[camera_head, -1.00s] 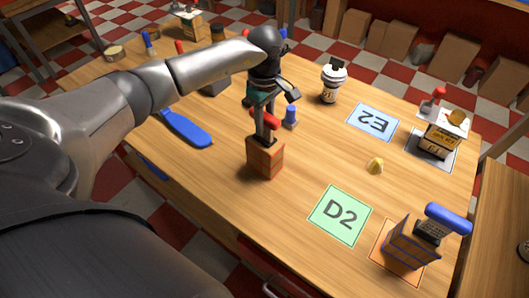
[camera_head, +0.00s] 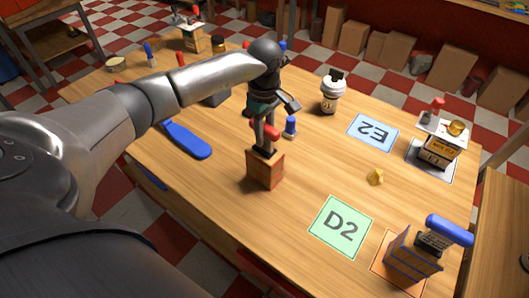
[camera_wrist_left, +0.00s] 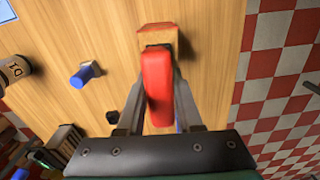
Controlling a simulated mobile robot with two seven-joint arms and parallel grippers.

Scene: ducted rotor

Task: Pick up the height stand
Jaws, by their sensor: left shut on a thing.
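The height stand, as I take it, is a wooden block (camera_head: 265,169) with a red grip on top, upright near the middle of the wooden table. My left gripper (camera_head: 264,140) points down from above and is shut on the red grip. In the left wrist view the red grip (camera_wrist_left: 157,82) lies between the two fingers of the left gripper (camera_wrist_left: 160,95), with the wooden block (camera_wrist_left: 157,36) beyond it. I cannot tell for sure whether the block's base touches the table. My right gripper is not in view.
A blue-topped peg (camera_head: 290,127) stands close behind the block, and a white bottle (camera_head: 331,92) farther back. A blue paddle-shaped thing (camera_head: 186,139) lies to the left. The green D2 mat (camera_head: 340,227) and blue E2 mat (camera_head: 372,132) are bare. A blue-handled block (camera_head: 414,252) stands front right.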

